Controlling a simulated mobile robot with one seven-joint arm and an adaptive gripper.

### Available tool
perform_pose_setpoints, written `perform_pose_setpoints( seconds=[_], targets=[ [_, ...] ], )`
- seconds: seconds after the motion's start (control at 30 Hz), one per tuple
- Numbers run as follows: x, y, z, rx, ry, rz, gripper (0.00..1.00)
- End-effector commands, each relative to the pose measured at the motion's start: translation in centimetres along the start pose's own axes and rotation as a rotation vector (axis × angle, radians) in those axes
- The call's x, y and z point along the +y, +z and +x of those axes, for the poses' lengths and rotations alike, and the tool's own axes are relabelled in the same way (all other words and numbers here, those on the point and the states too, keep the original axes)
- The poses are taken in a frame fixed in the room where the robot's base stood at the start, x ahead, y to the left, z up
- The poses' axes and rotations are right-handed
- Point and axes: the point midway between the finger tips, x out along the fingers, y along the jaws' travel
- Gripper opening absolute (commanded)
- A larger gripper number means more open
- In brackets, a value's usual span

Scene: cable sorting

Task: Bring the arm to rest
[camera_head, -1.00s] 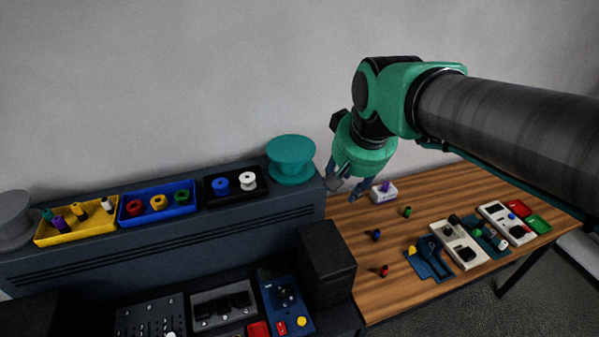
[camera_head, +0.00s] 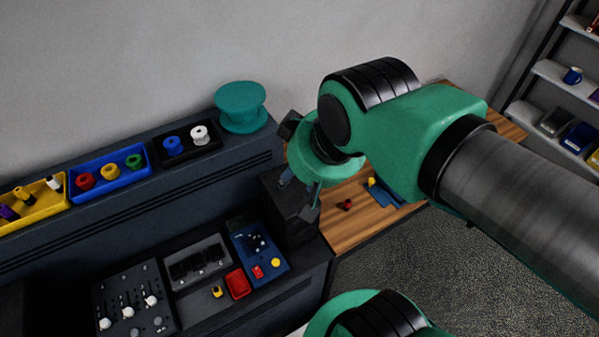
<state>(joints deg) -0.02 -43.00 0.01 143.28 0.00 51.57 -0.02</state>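My gripper (camera_head: 300,190) hangs below the green wrist of my arm, in front of the black box at the right end of the dark console (camera_head: 215,205). Its fingers are partly hidden by the wrist and blend into the dark box behind. I cannot tell how far they are apart, and I see nothing held. My green and grey arm reaches in from the right and covers much of the wooden table (camera_head: 345,226).
A teal spool (camera_head: 241,106) and yellow, blue (camera_head: 109,172) and black (camera_head: 186,143) trays of small spools stand on the console's shelf. Control panels (camera_head: 258,252) lie below. A red piece (camera_head: 344,204) lies on the table. A shelf rack (camera_head: 553,72) stands far right.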

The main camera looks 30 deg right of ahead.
Motion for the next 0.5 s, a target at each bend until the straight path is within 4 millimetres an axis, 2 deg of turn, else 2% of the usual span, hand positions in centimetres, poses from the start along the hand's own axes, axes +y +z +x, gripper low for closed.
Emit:
perform_pose_setpoints(
  seconds=[0.27, 0.5],
  targets=[
    [0.0, 0.5, 1.0, 0.0, 0.0, 0.001, 0.4],
    [0.0, 2.1, 4.0, 0.0, 0.0, 0.001, 0.4]
  ],
)
